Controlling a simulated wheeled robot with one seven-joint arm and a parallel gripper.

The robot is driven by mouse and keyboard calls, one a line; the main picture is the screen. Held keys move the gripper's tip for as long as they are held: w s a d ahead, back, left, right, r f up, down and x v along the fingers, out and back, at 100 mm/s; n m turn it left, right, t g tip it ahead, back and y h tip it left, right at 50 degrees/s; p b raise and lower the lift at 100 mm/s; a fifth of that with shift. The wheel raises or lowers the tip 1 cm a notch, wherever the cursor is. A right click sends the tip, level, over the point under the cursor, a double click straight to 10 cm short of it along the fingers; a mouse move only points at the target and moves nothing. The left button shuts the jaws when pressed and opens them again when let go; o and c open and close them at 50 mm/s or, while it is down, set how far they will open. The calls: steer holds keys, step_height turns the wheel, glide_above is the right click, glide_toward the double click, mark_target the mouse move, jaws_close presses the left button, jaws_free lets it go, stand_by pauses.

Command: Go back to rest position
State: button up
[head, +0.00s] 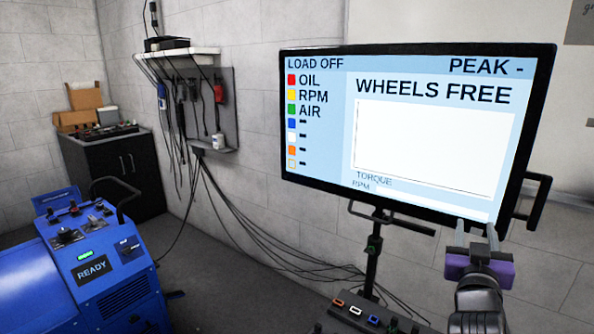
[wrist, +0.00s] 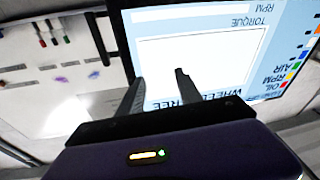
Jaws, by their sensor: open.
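My gripper (head: 477,232) is raised in front of the lower right part of the large monitor (head: 420,130) in the head view. Its purple body and two upright fingers show there. In the wrist view the two fingers (wrist: 156,86) stand apart with nothing between them, and the monitor (wrist: 215,20) appears upside down behind them. The monitor reads LOAD OFF, WHEELS FREE and PEAK with a dash. I cannot tell whether the fingers touch the monitor.
A blue console (head: 95,255) reading READY stands at the left. A dark cabinet (head: 118,170) with boxes (head: 85,105) is behind it. Cables (head: 240,222) hang from a wall panel (head: 228,100). A small box with connectors (head: 352,312) sits below the monitor stand (head: 373,250). Floor shows between console and stand.

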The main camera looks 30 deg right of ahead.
steer(key=s+a+f+n+t+y, duration=0.1)
steer(key=a+f+n+t+y, duration=0.4)
steer(key=a, duration=0.7)
steer(key=s+a+f+n+t+y, duration=0.2)
steer(key=a+f+n+t+y, duration=0.3)
steer(key=a, duration=0.8)
steer(key=s+a+f+g+y, duration=0.2)
steer(key=s+a+f+y, duration=0.1)
steer(key=s+a, duration=0.5)
steer(key=s+a+f+g+y, duration=0.3)
steer(key=s+a+f, duration=0.3)
steer(key=s, duration=0.6)
steer(key=shift+s+a+g+y, duration=0.3)
steer(key=shift+a+y, duration=0.3)
steer(key=shift+a, duration=0.5)
